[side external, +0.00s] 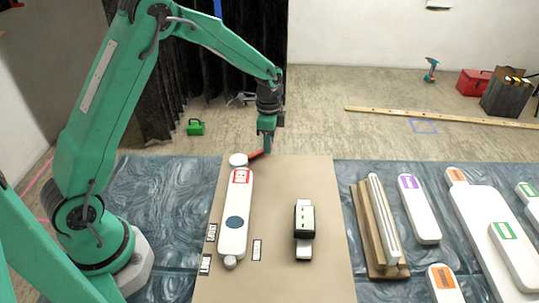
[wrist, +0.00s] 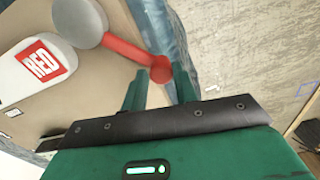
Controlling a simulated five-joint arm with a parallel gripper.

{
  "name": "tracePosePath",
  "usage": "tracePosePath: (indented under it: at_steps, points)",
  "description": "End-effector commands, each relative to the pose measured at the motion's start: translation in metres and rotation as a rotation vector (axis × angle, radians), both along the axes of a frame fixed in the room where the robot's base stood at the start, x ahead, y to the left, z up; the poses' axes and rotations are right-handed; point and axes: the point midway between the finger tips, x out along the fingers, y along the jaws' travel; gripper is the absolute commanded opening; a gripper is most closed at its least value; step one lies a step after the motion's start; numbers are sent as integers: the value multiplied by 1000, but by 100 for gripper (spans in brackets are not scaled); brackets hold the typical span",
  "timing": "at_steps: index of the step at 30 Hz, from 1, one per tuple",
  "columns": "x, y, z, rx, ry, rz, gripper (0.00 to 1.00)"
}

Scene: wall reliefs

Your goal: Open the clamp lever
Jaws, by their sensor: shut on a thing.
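The clamp lever (side external: 255,155) is a short red arm reaching right and slightly up from a round pale hub (side external: 238,159) at the far end of a long white body (side external: 237,215). In the wrist view the red lever (wrist: 128,50) runs from the grey hub (wrist: 82,20) to a round red knob (wrist: 160,69). My gripper (side external: 267,149) is at the lever's outer end. In the wrist view my gripper (wrist: 160,82) has its green fingers on either side of the knob, shut on it. The fingers' contact is partly hidden.
The body lies on a tan board (side external: 275,270) with a small black and white device (side external: 304,222). To the right are a wooden block with pale rods (side external: 383,225) and several labelled white pieces (side external: 420,210).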

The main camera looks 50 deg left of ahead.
Motion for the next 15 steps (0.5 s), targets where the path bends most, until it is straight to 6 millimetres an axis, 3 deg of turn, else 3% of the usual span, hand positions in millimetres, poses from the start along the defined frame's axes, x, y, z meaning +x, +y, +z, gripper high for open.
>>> tracePosePath:
  at_steps: [15]
  points:
    - [-14,-34,1,-1,7,-445,0]
